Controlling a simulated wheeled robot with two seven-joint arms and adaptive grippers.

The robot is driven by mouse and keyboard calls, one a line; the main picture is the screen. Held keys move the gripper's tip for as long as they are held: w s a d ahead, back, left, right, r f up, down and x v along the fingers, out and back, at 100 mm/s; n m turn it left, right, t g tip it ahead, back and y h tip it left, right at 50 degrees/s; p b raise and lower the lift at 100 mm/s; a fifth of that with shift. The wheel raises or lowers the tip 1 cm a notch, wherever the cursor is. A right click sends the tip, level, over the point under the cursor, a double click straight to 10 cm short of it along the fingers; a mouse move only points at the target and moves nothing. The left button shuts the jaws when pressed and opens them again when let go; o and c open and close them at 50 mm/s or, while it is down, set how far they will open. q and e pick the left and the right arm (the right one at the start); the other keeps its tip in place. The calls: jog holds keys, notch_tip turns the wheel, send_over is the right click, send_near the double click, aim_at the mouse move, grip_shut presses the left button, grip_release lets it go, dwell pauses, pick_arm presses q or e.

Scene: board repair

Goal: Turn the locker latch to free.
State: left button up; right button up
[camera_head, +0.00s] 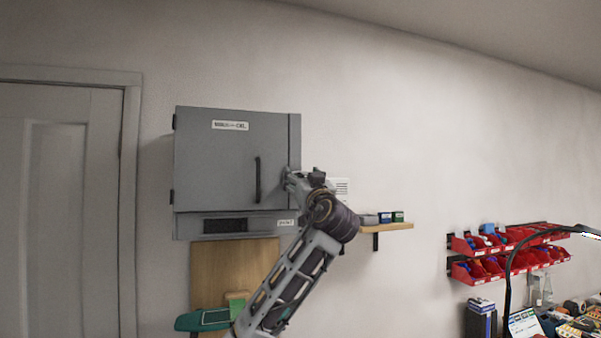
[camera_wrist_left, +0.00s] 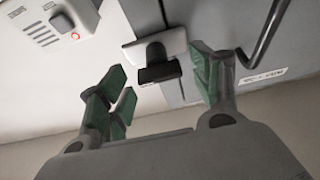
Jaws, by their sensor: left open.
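The grey locker (camera_head: 220,155) hangs on the wall with its door shut and a black vertical bar handle (camera_head: 257,180). In the left wrist view the latch (camera_wrist_left: 158,72) is a black knob by a light plate at the locker's edge. My left gripper (camera_head: 291,180) is at the right edge of the locker, hiding the latch in the head view. In the left wrist view the left gripper (camera_wrist_left: 164,78) is open, with its green-padded fingers on either side of the latch, apparently not touching it. My right gripper is out of view.
A white wall box (camera_wrist_left: 50,22) with a red button is close beside the locker, to the left in the wrist view. A small wooden shelf (camera_head: 385,228) holds little boxes. Red bins (camera_head: 480,268) hang farther right. A closed door (camera_head: 60,210) is at the left.

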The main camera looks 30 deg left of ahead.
pick_arm(q)
jog(key=shift+x, duration=0.8)
jog(key=c, duration=1)
jog(key=shift+c, duration=0.2)
